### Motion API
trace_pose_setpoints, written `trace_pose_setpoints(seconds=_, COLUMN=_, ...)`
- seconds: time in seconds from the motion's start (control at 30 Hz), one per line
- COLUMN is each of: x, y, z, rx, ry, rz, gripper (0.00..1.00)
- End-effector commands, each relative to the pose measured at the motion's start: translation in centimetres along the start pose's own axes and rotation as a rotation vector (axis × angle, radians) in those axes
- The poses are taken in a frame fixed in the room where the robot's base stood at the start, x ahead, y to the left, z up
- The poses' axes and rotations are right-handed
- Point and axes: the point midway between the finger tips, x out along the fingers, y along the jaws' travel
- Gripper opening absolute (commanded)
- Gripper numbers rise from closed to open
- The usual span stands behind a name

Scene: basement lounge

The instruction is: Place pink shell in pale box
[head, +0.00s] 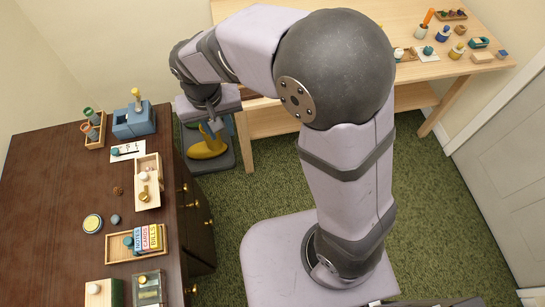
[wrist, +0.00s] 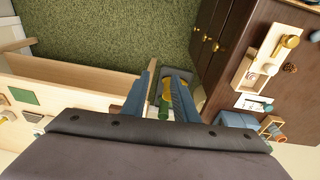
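My gripper (head: 213,127) hangs above the floor between the dark cabinet and the pale table. In the wrist view its two blue fingers (wrist: 162,92) are apart, with no held object visible between them. A pale wooden box (head: 154,205) lies on the dark cabinet top, with a whitish item and a gold item in it. The box also shows in the wrist view (wrist: 246,76). I cannot pick out the pink shell for certain. A small pinkish-white item (head: 398,54) on the pale table may be it, but it is too small to tell.
A yellow object (head: 208,147) sits on a dark base on the floor below my gripper. The dark cabinet (head: 50,190) also carries a blue box (head: 133,121) and a tray with lettered blocks (head: 148,237). The pale table (head: 435,70) holds several small items. Green carpet lies between.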

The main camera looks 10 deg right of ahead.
Motion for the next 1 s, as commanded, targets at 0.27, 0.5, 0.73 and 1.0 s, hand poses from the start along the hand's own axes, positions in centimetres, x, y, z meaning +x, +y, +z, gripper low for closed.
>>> trace_pose_setpoints(seconds=0.27, x=1.3, y=13.5, z=7.8, rx=0.029, ry=-0.094, rz=-0.025, gripper=0.27)
trace_pose_setpoints(seconds=0.5, x=2.0, y=16.7, z=12.4, rx=0.029, ry=-0.122, rz=-0.049, gripper=0.27)
trace_pose_setpoints(seconds=0.73, x=2.2, y=17.0, z=13.0, rx=0.025, ry=-0.126, rz=-0.053, gripper=0.27)
trace_pose_setpoints(seconds=1.0, x=1.4, y=17.0, z=12.9, rx=0.025, ry=-0.126, rz=-0.053, gripper=0.27)
